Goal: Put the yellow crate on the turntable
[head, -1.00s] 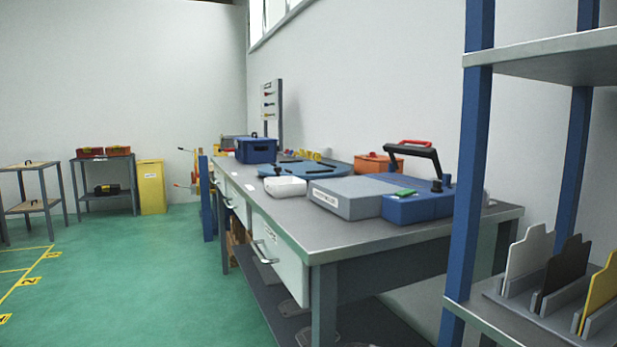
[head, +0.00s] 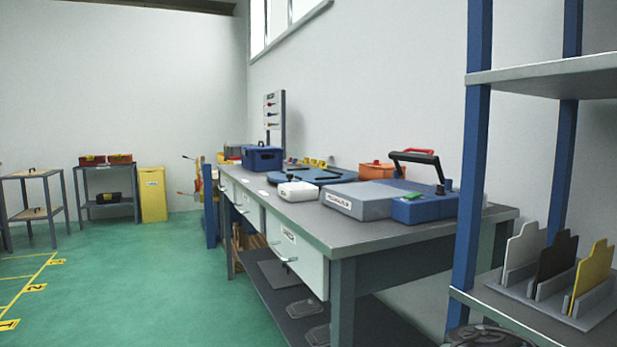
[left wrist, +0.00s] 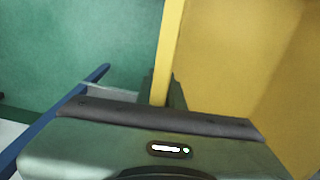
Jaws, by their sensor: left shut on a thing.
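The turntable (head: 338,179) is a flat blue round plate on the grey workbench, behind a small white box and partly hidden by it. In the left wrist view a yellow wall fills the right side; it looks like the yellow crate (left wrist: 235,65) seen very close. My left gripper (left wrist: 161,95) is shut on the edge of this wall. Most of the crate is out of frame. Neither gripper shows in the head view, and my right gripper is in no view.
The workbench (head: 420,232) also carries a blue crate (head: 262,160), the white box (head: 298,191), a grey and blue machine (head: 358,201) and an orange box (head: 377,171). A blue-post shelf (head: 475,130) stands close at right. Green floor (head: 150,275) is clear at left.

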